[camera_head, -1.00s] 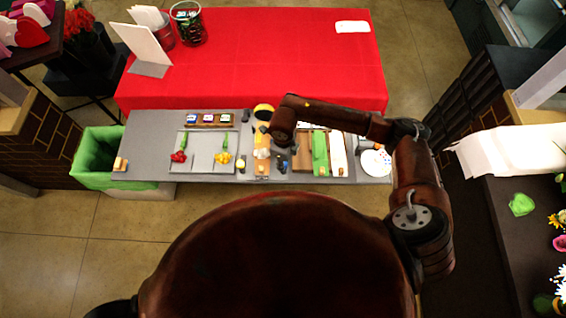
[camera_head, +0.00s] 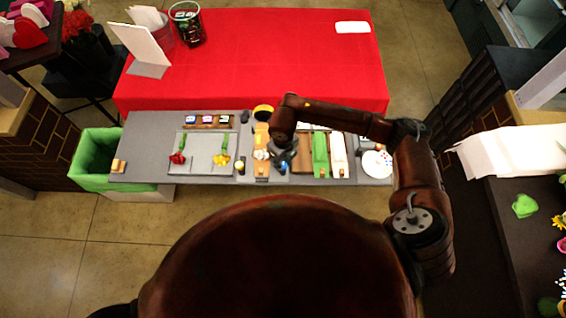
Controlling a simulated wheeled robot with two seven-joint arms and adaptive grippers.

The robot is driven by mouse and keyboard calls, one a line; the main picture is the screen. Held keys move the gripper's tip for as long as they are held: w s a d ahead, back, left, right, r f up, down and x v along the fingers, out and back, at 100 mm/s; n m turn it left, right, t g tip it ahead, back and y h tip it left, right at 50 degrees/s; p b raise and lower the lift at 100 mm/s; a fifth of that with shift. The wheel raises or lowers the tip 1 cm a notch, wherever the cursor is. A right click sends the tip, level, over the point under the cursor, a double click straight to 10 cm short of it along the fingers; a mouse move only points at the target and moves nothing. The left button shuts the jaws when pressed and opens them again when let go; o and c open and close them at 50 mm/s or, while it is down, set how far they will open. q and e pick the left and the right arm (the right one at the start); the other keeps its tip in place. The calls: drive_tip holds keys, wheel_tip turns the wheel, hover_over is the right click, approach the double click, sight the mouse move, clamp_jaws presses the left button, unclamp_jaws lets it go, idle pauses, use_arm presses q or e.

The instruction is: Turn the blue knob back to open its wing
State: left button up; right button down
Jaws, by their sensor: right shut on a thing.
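The blue knob (camera_head: 283,169) shows as a small blue spot at the front middle of the grey worktop. My right gripper (camera_head: 282,162) points down at it from above and is shut on it. The gripper's own wrist hides much of the knob. The wing that belongs to the knob is too small and too covered to make out, so I cannot tell its position. My left gripper is out of view.
The grey worktop (camera_head: 140,145) holds a tray with a red flower (camera_head: 178,158) and a yellow flower (camera_head: 221,160) on the left. Right of my gripper lie a green strip (camera_head: 320,150) and a white strip (camera_head: 338,155). A green-lined bin (camera_head: 92,160) stands at the left end.

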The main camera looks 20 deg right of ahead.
sight(283, 165)
drive_tip(key=c, duration=1.7)
unclamp_jaws()
drive_tip(key=shift+o, duration=0.2)
drive_tip(key=shift+r, duration=0.2)
wheel_tip(283, 165, up, 12)
drive_tip(key=shift+f, duration=0.15)
drive_tip(key=shift+a, duration=0.1)
